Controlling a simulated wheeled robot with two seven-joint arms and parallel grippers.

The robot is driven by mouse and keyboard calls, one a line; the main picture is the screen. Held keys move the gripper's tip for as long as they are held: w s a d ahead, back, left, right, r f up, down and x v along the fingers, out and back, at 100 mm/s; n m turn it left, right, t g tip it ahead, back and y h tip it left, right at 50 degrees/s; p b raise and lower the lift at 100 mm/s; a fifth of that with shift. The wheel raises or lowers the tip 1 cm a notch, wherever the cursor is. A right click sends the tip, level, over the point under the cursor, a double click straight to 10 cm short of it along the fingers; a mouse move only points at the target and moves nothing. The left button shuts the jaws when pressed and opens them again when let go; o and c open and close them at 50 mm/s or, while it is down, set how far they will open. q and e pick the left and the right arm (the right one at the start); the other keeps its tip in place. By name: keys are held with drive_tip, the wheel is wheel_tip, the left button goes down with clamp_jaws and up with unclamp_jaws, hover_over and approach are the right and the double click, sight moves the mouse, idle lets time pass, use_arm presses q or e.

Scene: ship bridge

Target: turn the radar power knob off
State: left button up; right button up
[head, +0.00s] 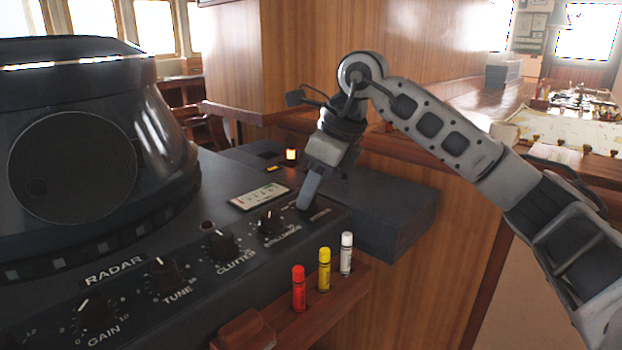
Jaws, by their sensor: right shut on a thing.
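The radar console (200,285) fills the lower left in the head view, with a row of black knobs along its sloping panel. From near to far they include the gain knob (96,314), the tune knob (166,272), the clutter knob (222,243) and another knob (269,222) whose label is hard to read. My right gripper (308,194) reaches down to the far right end of this row. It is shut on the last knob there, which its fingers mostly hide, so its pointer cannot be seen. My left gripper is not in view.
Red (299,290), yellow (324,270) and white (346,254) markers stand in a wooden rack (310,315) along the console's right edge, below my right gripper. A dark box (385,215) lies behind. A small lit lamp (291,154) sits beyond the panel.

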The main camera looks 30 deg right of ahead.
drive_tip(key=n+p, duration=0.1)
drive_tip(key=n+g, duration=0.1)
drive_tip(key=shift+w+r+n+y+p, duration=0.1)
drive_tip(key=shift+r+n+y+p, duration=0.15)
drive_tip(key=shift+n+y+p, duration=0.15)
drive_tip(key=n+g+p, duration=0.1)
drive_tip(key=n+p, duration=0.1)
drive_tip(key=n, duration=0.1)
drive_tip(key=shift+d+n, duration=0.1)
drive_tip(key=shift+n, duration=0.2)
drive_tip(key=n+g+p, duration=0.1)
drive_tip(key=n, duration=0.1)
drive_tip(key=shift+w+n+y+p, duration=0.15)
drive_tip(key=shift+n+y+p, duration=0.15)
drive_tip(key=shift+p, duration=0.1)
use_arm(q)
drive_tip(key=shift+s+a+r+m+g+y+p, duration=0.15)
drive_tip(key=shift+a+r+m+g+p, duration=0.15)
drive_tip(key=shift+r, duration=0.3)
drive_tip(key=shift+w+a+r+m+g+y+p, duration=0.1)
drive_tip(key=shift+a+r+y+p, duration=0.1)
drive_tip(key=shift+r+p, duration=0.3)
use_arm(e)
drive_tip(key=shift+w+f+n+g, duration=0.15)
drive_tip(key=shift+n+g, duration=0.75)
drive_tip(key=shift+n, duration=1)
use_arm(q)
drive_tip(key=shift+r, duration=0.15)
